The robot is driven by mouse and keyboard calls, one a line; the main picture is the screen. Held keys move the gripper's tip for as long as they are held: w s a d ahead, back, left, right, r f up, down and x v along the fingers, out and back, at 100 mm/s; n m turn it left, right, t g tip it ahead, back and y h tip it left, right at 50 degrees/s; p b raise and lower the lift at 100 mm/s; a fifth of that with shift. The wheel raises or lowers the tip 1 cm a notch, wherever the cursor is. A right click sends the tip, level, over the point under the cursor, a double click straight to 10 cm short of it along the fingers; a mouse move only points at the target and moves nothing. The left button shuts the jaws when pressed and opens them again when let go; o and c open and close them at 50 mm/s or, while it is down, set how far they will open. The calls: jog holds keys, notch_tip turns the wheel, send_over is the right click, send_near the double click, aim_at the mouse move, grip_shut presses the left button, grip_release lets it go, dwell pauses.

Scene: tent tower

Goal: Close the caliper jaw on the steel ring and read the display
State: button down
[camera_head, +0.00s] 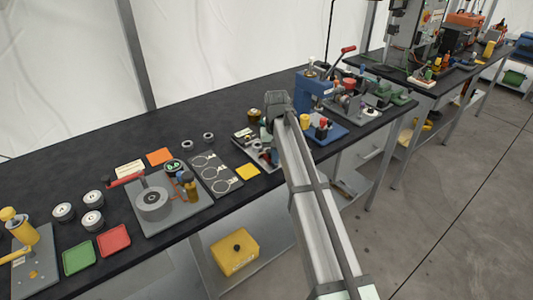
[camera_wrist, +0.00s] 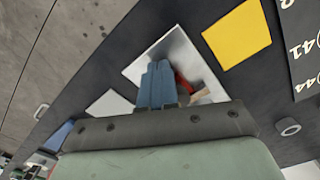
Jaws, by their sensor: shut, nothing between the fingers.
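My gripper (camera_wrist: 160,85) is shut and empty, its blue fingers together above a light grey plate (camera_wrist: 150,62). A red part (camera_wrist: 183,84) shows on this plate beside the fingers, partly hidden by them. In the head view the plate (camera_head: 262,163) lies under the end of my arm, which covers much of it. I cannot make out the caliper jaw clearly. One steel ring (camera_wrist: 290,127) lies on the black table, apart from my gripper. Two small rings show in the head view, one at left (camera_head: 187,145) and one at right (camera_head: 208,136).
A yellow card (camera_head: 247,172) and a dark board with printed circles (camera_head: 215,172) lie left of the plate. A blue press (camera_head: 312,90) stands right of my arm.

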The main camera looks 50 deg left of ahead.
aim_at(269, 151)
jog(key=shift+a, duration=1.35)
dwell(1.1)
jog(key=c, duration=1.2)
grip_release()
jog(key=shift+a, duration=0.1)
jog(key=shift+o, duration=0.6)
jog(key=shift+s, duration=0.2)
jog(key=shift+r, duration=0.15)
jog(key=shift+w+d+r, duration=0.1)
jog(key=shift+d+r, duration=0.05)
jog(key=shift+r, duration=1.55)
jog(key=shift+w+d+r, duration=0.1)
jog(key=shift+d+r, duration=0.05)
jog(key=shift+r, duration=1.5)
